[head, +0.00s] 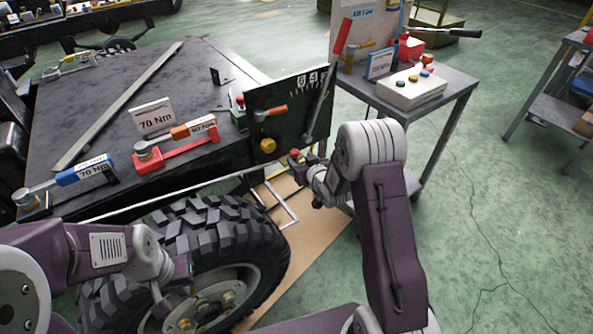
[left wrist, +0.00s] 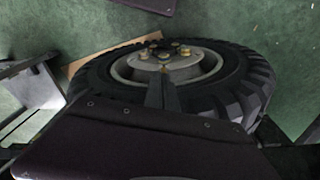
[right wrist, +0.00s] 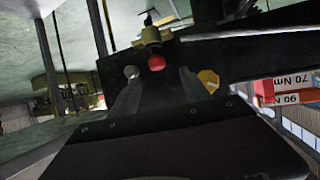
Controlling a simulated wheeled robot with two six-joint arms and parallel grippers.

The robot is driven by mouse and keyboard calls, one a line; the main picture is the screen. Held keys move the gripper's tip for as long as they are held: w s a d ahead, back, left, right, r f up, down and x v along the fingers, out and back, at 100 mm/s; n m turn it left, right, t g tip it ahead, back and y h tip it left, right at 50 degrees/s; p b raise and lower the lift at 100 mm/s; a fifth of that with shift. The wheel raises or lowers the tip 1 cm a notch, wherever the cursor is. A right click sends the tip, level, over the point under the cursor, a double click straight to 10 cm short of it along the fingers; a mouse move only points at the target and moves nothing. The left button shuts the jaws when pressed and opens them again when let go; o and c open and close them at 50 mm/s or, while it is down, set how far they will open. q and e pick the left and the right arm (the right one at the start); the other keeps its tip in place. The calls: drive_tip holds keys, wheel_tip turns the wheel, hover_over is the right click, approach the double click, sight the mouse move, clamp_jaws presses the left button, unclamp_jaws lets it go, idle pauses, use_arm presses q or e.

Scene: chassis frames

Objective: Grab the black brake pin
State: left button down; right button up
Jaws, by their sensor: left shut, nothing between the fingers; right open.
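A black panel (head: 285,120) stands at the table's right end, with a dark lever (head: 319,106) on its face; I cannot tell for sure which part is the black brake pin. A yellow knob (head: 267,145) is low on the panel. My right gripper (head: 301,161) is open just below the panel, by a red knob (head: 294,153). In the right wrist view, the red knob (right wrist: 157,62) shows between the open fingers (right wrist: 160,82), apparently not gripped. My left gripper (head: 186,272) is shut and empty over the wheel (head: 230,245); its closed fingers (left wrist: 162,92) point at the hub.
The dark table (head: 190,80) holds torque wrenches, including a red-stand one (head: 175,150) and a blue one (head: 85,170). A side table (head: 450,90) with a button box (head: 411,88) stands right.

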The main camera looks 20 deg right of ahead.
sight(295, 151)
drive_tip(key=b+x, duration=0.1)
drive_tip(key=x, duration=0.2)
drive_tip(key=shift+w+a+f, duration=0.1)
drive_tip(key=shift+w, duration=0.2)
drive_tip(key=b+x, duration=0.1)
drive_tip(key=x, duration=0.1)
drive_tip(key=b+x, duration=0.1)
drive_tip(key=x, duration=0.2)
drive_tip(key=shift+w+d, duration=0.25)
drive_tip(key=shift+d, duration=0.1)
clamp_jaws()
